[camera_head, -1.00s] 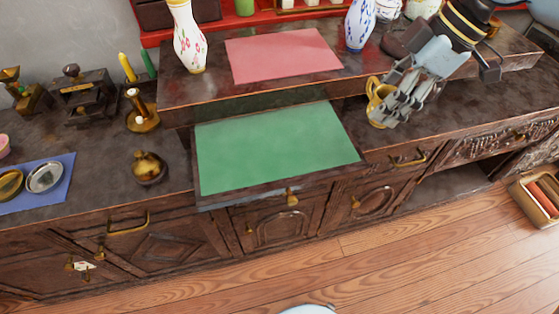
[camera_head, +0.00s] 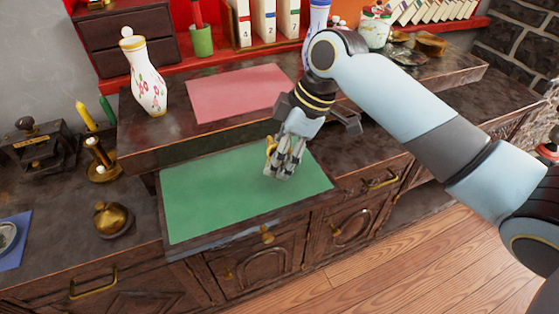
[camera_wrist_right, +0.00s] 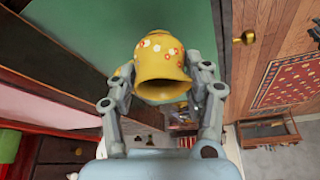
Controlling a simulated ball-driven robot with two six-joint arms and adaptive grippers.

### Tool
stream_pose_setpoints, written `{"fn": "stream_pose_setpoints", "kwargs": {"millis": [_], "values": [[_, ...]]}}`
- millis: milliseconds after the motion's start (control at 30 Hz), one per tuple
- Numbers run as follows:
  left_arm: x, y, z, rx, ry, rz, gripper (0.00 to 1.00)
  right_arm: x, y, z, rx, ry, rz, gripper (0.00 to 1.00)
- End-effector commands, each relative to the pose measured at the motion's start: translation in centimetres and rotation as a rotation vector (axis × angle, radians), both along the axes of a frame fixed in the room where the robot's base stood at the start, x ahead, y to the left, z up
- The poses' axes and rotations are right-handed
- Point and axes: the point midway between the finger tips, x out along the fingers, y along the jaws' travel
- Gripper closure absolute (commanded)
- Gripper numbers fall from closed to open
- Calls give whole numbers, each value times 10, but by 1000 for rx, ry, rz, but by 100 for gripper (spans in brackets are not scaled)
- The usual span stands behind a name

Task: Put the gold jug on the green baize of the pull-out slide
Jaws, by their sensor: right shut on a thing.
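The gold jug (camera_wrist_right: 162,52), yellow with small painted flowers, is between the fingers of my right gripper (camera_head: 284,164), which is shut on it. In the head view only a yellow sliver of the jug (camera_head: 270,148) shows beside the fingers. The pull-out slide's green baize (camera_head: 215,195) lies flat and bare below, and my right gripper is over its right part, near the back. I cannot tell whether the jug touches the baize. The baize also shows behind the jug in the right wrist view (camera_wrist_right: 95,28). My left gripper is not in view.
A pink mat (camera_head: 235,92) lies on the raised shelf behind, with a flowered white vase (camera_head: 146,80) to its left. A brass pot (camera_head: 112,219) and a candlestick (camera_head: 100,165) stand left of the slide. Most of the baize is free.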

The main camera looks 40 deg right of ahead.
Motion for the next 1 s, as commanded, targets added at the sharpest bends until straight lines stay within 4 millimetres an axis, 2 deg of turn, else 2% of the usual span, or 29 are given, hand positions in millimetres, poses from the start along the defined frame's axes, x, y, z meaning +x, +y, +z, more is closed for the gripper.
{"fn": "stream_pose_setpoints", "kwargs": {"millis": [33, 133, 467, 500, 633, 667, 1000], "values": [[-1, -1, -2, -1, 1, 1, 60, -1, 1, -10, 2, 4, 0, 89], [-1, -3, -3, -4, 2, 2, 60, -1, 0, -20, 1, 2, 0, 89], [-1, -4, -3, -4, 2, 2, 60, 0, 0, -23, 1, -1, 0, 89], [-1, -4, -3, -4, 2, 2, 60, 0, 0, -22, 1, -1, 0, 46], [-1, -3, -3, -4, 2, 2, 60, 0, 0, -22, 0, 0, 0, 29], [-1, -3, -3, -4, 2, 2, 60, 0, 0, -22, 0, 0, 0, 26], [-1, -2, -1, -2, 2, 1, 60, -1, -1, -17, -1, -1, 1, 26]]}}
